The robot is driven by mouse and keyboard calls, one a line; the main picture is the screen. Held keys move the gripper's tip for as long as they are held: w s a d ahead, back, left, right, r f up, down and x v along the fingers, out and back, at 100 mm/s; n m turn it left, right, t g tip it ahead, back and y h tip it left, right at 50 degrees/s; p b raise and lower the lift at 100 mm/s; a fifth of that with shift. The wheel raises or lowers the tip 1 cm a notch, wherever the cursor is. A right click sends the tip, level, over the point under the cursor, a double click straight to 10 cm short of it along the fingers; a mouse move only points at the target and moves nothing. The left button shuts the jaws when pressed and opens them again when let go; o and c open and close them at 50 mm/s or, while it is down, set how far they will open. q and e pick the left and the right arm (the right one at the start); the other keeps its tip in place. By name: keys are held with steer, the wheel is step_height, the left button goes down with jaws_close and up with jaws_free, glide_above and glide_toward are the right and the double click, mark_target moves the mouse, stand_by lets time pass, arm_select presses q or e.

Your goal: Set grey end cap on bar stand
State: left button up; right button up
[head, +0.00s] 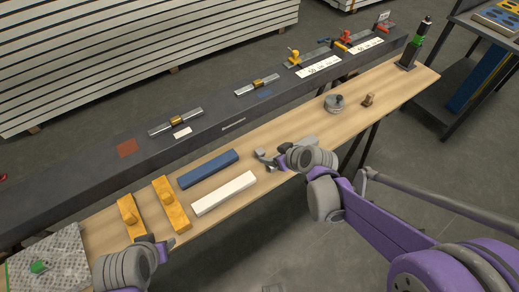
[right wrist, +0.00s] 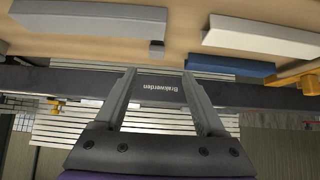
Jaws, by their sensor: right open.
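My right gripper (head: 268,157) is over the front part of the wooden bench; in the right wrist view its fingers (right wrist: 158,76) are wide apart with nothing between them. A small dark grey block (right wrist: 157,47), possibly the grey end cap, shows just beyond the fingertips at the end of a light grey bar (right wrist: 90,19). That bar is partly hidden behind my right gripper in the head view. I cannot tell surely which thing is the bar stand; two orange blocks with knobs (head: 171,204) stand at the left. My left gripper (head: 163,250) is beside them, its opening unclear.
A blue bar (head: 208,169) and a white bar (head: 224,193) lie left of my right gripper. A round grey piece (head: 334,103) and small brown piece (head: 368,100) stand farther right. A dark beam (head: 215,124) with fittings runs along the back. A green-black post (head: 412,50) stands far right.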

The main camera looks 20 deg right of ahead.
mark_target(262, 153)
steer(key=x, duration=0.4)
steer(key=shift+w+d+f+b, duration=0.1)
steer(key=shift+w+f+b, duration=0.15)
steer(key=shift+w+b, duration=0.15)
steer(key=shift+x, duration=3)
steer(key=shift+s+d+f, duration=0.1)
steer(key=shift+d, duration=0.05)
jaws_close()
